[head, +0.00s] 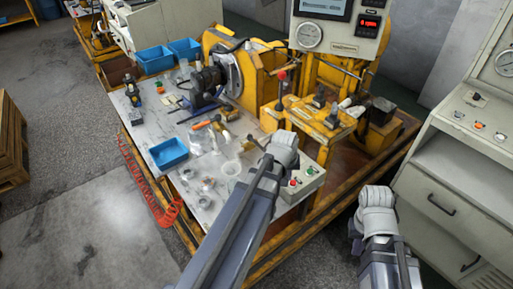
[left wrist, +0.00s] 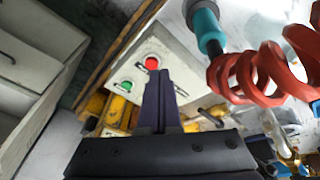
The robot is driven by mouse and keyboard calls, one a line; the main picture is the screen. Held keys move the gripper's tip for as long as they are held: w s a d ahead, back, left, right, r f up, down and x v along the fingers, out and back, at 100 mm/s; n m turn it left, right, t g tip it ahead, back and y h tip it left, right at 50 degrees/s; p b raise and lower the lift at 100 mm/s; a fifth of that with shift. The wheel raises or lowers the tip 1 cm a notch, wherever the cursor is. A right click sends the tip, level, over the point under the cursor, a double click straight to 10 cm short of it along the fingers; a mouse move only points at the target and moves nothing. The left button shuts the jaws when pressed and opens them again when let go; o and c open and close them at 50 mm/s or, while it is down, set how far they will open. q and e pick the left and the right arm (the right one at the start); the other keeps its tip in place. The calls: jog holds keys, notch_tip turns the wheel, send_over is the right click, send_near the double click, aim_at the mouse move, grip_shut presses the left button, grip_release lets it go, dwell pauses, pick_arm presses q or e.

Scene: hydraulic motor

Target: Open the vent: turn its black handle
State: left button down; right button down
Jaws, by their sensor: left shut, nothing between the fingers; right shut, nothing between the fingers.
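No vent with a black handle can be picked out for certain. Dark upright fittings (head: 319,97) stand on the yellow bench stand, and I cannot tell whether one is the vent's handle. My left gripper (left wrist: 159,95) is shut and empty in the left wrist view, its fingers in front of a pale control box (left wrist: 125,72) with a red and a green button. In the head view my left arm reaches over the workbench beside that box (head: 308,180), its fingers mostly hidden. My right gripper (head: 358,233) is shut and empty, low at the right, apart from the bench.
The workbench (head: 160,128) carries blue bins (head: 154,60), a blue tray (head: 168,153), tools and small clear parts. A red coiled hose (left wrist: 262,72) with a teal end is close in the left wrist view. A grey cabinet (head: 450,185) stands at the right.

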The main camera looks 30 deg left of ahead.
pick_arm(q)
jog(key=w+a+r+n+t+y, duration=0.1)
jog(key=w+a+n, duration=0.1)
jog(key=a, duration=0.8)
jog(key=w+a+r+n+t, duration=0.1)
jog(key=w+a+n+t, duration=0.1)
jog(key=a+n, duration=0.3)
jog(key=a, duration=0.4)
jog(key=shift+a+r+y, duration=0.15)
jog(key=shift+a+y, duration=0.25)
jog(key=shift+w, duration=0.1)
jog(key=b, duration=0.9)
send_near(258, 146)
notch_tip(258, 146, down, 5)
jog(key=s+a, duration=0.1)
jog(key=a, duration=0.1)
jog(key=w, duration=0.2)
jog(key=w+d, duration=0.1)
jog(key=shift+w+d+f, duration=0.15)
jog(key=shift+w+f, duration=0.05)
jog(key=shift+f, duration=0.05)
jog(key=shift+w+d, duration=0.1)
jog(key=shift+w+d+n, duration=0.1)
jog(key=shift+n, duration=0.3)
